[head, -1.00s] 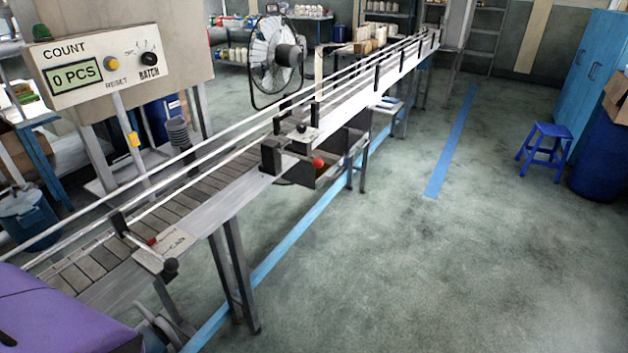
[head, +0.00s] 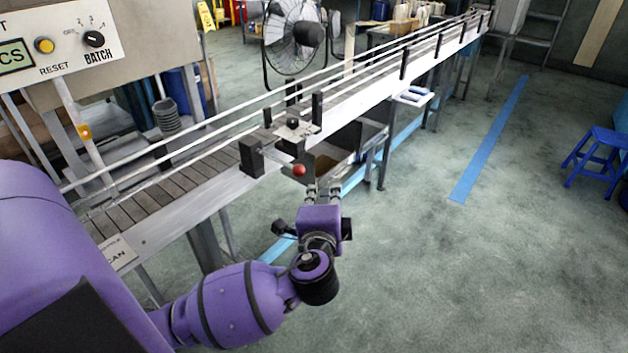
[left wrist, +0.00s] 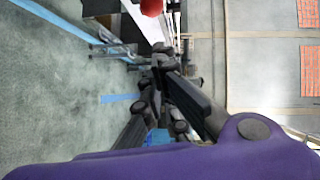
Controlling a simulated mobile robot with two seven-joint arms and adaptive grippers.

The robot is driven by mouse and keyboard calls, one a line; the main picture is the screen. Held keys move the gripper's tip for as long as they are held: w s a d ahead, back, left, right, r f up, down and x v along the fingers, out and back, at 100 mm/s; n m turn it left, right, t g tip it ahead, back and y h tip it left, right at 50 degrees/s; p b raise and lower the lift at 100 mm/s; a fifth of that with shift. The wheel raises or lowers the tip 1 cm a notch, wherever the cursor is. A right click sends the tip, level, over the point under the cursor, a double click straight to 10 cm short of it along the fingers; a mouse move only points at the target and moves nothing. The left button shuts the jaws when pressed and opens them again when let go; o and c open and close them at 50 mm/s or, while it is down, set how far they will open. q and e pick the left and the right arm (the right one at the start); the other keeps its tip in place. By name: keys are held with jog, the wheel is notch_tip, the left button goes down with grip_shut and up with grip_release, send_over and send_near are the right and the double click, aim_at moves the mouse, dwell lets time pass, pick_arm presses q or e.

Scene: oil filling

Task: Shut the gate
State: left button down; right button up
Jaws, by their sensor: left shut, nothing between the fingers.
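The gate's lever ends in a red ball knob (head: 299,170) at the near edge of the conveyor (head: 190,200). A dark block (head: 250,157) stands on the rail beside it, and a bar runs from the block toward the knob. My left gripper (head: 322,188) is shut and empty, just right of and slightly below the knob in the head view. A gap shows between them there. In the left wrist view the red knob (left wrist: 151,7) is at the top edge, beyond the fingertips (left wrist: 160,58). My right gripper is not in view.
A dark open box (head: 350,140) hangs at the conveyor's side behind the gripper. The count panel (head: 60,45) stands at upper left, a fan (head: 295,35) behind the belt. The floor to the right is clear up to a blue stool (head: 598,150).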

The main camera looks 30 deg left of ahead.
pick_arm(q)
jog(key=w+a+f, duration=0.1)
jog(key=w+a, duration=0.3)
jog(key=a, duration=0.1)
jog(key=shift+f+p, duration=0.15)
jog(key=shift+p, duration=0.15)
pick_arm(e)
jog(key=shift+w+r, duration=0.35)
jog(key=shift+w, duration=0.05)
pick_arm(q)
jog(key=shift+a, duration=0.1)
jog(key=shift+w+a, duration=0.1)
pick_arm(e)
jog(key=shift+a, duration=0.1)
